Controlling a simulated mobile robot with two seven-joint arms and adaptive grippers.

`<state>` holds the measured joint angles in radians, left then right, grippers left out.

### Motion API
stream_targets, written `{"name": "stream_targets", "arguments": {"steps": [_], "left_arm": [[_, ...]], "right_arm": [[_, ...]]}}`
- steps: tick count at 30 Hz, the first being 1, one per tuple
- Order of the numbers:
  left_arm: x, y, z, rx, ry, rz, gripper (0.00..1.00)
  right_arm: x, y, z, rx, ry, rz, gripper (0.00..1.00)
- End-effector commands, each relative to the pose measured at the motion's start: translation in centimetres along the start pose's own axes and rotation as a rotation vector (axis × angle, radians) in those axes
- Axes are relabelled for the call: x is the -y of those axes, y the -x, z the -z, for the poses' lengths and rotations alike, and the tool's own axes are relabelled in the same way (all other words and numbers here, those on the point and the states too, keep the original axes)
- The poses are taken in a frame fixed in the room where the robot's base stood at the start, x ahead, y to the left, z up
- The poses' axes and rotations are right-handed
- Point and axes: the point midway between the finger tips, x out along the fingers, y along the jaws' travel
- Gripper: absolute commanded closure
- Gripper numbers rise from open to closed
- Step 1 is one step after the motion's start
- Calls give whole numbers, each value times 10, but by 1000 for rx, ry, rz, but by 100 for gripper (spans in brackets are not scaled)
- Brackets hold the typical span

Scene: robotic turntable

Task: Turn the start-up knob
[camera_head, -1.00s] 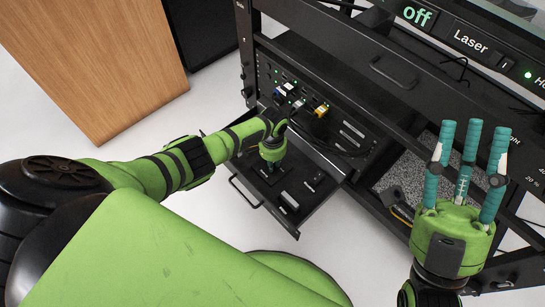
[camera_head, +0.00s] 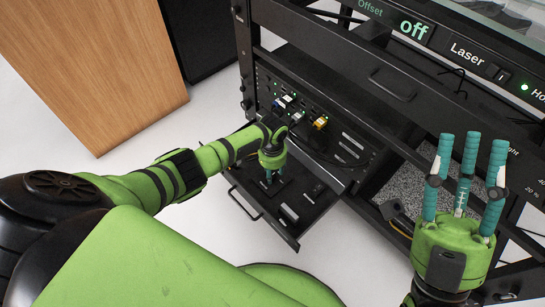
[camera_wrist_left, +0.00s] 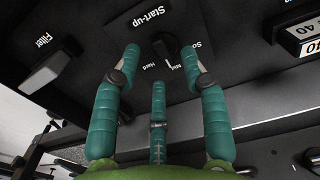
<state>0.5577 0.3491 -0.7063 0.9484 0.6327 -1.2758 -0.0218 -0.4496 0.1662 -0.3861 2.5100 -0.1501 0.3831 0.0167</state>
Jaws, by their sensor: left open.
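The start-up knob (camera_wrist_left: 163,45) is a dark knob under the white "Start-up" label in the left wrist view, with small "Hard" and "Mid" marks beside it. My left gripper (camera_head: 269,180) points down over the pulled-out black drawer (camera_head: 317,217). Its three teal fingers, also seen in the left wrist view (camera_wrist_left: 160,62), are spread open, with the knob ahead of and between the tips. Contact with the knob cannot be told. In the head view the knob is hidden by the gripper. My right gripper (camera_head: 467,145) has its fingers raised and apart, and is empty.
A filter switch (camera_wrist_left: 45,73) with a light-coloured face sits left of the knob. The black rack (camera_head: 345,60) rises behind the drawer, with coloured plugs (camera_head: 319,123) on its panel. A wooden cabinet (camera_head: 95,60) stands at the left. Floor shows in front of the drawer.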

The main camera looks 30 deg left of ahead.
Motion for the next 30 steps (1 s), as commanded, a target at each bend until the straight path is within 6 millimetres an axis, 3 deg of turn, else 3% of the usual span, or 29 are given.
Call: {"name": "stream_targets", "arguments": {"steps": [9,15,30], "left_arm": [[0,62,1,-5,-2,0,56],[0,90,0,-3,-1,1,56],[0,98,0,-1,0,0,56]], "right_arm": [[0,0,0,0,0,-1,60],[0,0,0,0,0,-1,60],[0,0,0,0,1,-1,60]]}}
